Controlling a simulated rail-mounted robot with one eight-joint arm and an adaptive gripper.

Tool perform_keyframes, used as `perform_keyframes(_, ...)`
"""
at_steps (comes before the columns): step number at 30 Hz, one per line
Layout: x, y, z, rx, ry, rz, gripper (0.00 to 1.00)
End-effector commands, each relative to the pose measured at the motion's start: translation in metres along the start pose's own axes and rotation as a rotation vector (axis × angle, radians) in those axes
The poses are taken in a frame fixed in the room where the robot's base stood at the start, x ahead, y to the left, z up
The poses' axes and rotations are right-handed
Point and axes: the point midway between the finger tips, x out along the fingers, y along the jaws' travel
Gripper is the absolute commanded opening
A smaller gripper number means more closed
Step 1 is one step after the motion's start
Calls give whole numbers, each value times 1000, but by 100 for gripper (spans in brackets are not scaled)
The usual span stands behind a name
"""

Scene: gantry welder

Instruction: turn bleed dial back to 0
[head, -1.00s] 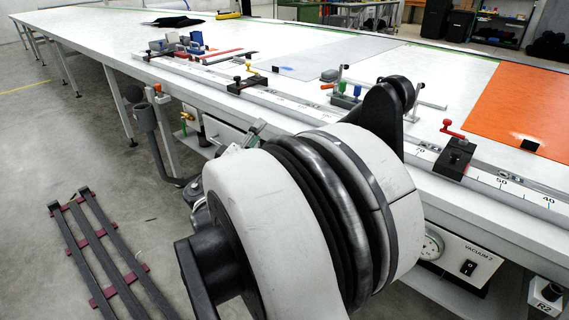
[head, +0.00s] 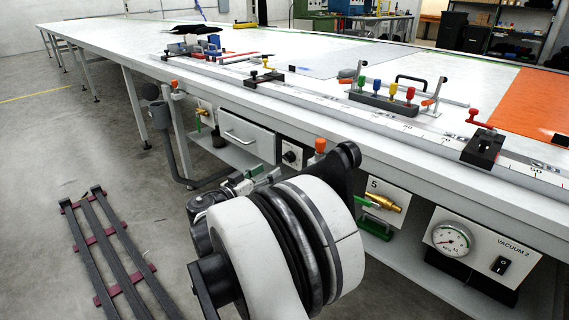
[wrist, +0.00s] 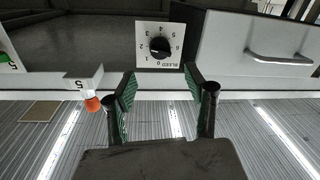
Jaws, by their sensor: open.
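The bleed dial (wrist: 160,47) is a black round knob on a white square plate with numbers around it, seen upside down in the wrist view. Its pointer is too small to read surely. In the head view the dial (head: 291,155) sits on the front of the long table, right of a drawer. My gripper (wrist: 160,88) is open and empty. Its two dark fingers with green inner pads stand apart below the dial in the wrist picture, and the knob appears between them in line, not touched. In the head view my gripper (head: 258,178) is partly hidden by my arm.
A drawer with a bar handle (head: 243,140) is left of the dial. An orange-capped part (head: 320,147), a brass valve (head: 382,202) marked 5 and a vacuum gauge (head: 452,238) lie to the right. A dark rack (head: 110,245) lies on the floor.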

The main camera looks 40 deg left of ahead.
Motion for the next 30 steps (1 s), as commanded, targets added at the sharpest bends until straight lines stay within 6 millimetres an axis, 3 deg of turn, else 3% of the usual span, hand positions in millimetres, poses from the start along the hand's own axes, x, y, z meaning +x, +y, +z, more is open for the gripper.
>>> perform_keyframes(9,60,0,2,-1,0,2,49)
perform_keyframes(15,84,0,2,-1,0,1,49)
perform_keyframes(29,95,0,0,-2,0,0,49)
perform_keyframes(30,95,0,0,-2,0,0,44)
